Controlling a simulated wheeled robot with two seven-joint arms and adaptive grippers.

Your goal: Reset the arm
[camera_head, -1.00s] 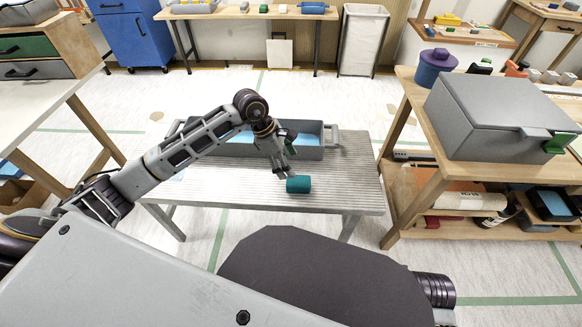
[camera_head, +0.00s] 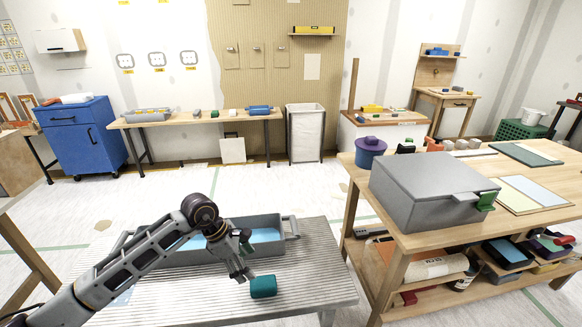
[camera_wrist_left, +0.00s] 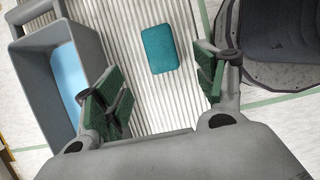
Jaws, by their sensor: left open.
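My left arm reaches in from the left over a grey ribbed table (camera_head: 320,270). My right gripper is not in view.
A grey tray (camera_head: 265,221) with blue inside stands at the table's back. A wooden bench (camera_head: 390,225) with a grey box (camera_head: 425,185) is on the right. Floor is open behind the table, before a workbench (camera_head: 200,120) and blue cabinet (camera_head: 82,140).

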